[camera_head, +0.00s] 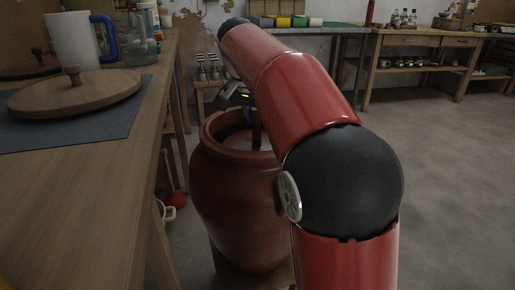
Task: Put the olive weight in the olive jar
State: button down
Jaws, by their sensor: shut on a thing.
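The olive jar (235,215) is a large red-brown clay jar with a wide open mouth, standing on a low wooden support left of my arm. My gripper (249,108) is over the far side of the mouth, small and partly hidden by my red arm. It is shut on what looks like the dark upright stem of the olive weight (256,132). The stem goes down within the rim, and a paler surface shows around its foot inside the mouth. I cannot tell whether that surface is the weight's disc, or whether it rests on anything.
A wooden worktop (90,205) runs close along the left, with a round knobbed wooden lid (75,93) on a dark mat, a white jug (75,42) and a glass measuring jug (139,45). Benches stand along the back wall. The floor (445,190) at right is clear.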

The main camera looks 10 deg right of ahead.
aim_at(258, 144)
jog(key=shift+f+b, duration=0.7)
jog(key=shift+f, duration=2.55)
jog(key=shift+f+b, duration=0.4)
jog(key=shift+f, duration=0.2)
jog(key=c, duration=1.1)
grip_release()
jog(key=shift+o, duration=0.2)
jog(key=p+v, duration=0.3)
jog(key=v, duration=1)
jog(key=shift+d, duration=0.15)
jog(key=shift+s, duration=0.1)
